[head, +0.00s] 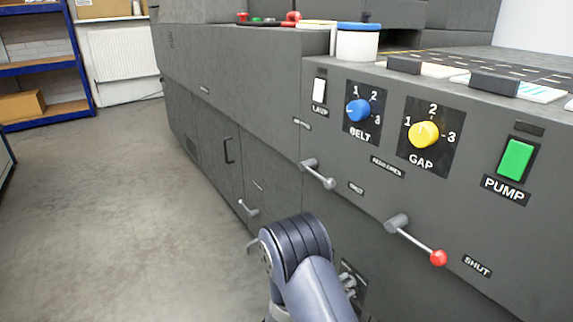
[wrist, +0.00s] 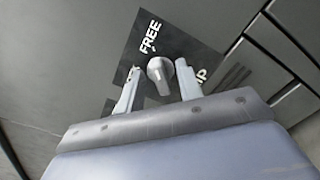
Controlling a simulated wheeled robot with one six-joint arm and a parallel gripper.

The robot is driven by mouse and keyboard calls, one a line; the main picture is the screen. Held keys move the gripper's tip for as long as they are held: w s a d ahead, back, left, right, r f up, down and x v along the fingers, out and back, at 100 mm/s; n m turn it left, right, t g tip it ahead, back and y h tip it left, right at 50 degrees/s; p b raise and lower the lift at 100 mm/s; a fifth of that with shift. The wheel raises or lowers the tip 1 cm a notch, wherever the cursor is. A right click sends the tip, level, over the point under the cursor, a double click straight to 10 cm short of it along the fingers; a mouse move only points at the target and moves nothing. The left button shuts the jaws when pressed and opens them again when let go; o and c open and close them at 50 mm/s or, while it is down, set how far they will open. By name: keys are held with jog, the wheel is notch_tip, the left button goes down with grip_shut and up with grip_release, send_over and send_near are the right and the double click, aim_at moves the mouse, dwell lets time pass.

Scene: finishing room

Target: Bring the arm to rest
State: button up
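My gripper (wrist: 157,68) is open in the wrist view, one finger on each side of a metal knob or lever end (wrist: 160,74). Gaps show between the fingers and the knob; I cannot tell its depth relative to the fingertips. Behind the knob is a black plate (wrist: 182,48) with the word FREE and a second word partly hidden, ending in P. In the head view my bent arm (head: 300,262) reaches low along the grey machine front (head: 285,150). It hides most of the gripper there.
Levers stick out from the machine front: a red-tipped one (head: 438,257), a grey one (head: 318,174) and a lower left one (head: 248,209). Above are a blue BELT knob (head: 358,110), a yellow GAP knob (head: 423,134) and a green PUMP switch (head: 516,160). The floor (head: 90,210) at left is clear.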

jog(key=n+p, duration=0.1)
jog(key=n, duration=0.1)
jog(key=n+p, duration=0.3)
jog(key=n, duration=0.1)
jog(key=shift+a+r+p, duration=0.2)
jog(key=shift+r+p, duration=0.05)
jog(key=shift+p, duration=0.05)
jog(key=shift+w+a+f+n+p, duration=0.1)
jog(key=shift+n+p, duration=0.75)
jog(key=shift+n, duration=0.7)
jog(key=shift+w+f+n+p, duration=0.1)
jog(key=shift+n+p, duration=0.7)
jog(key=shift+n, duration=0.75)
jog(key=shift+s+r, duration=0.1)
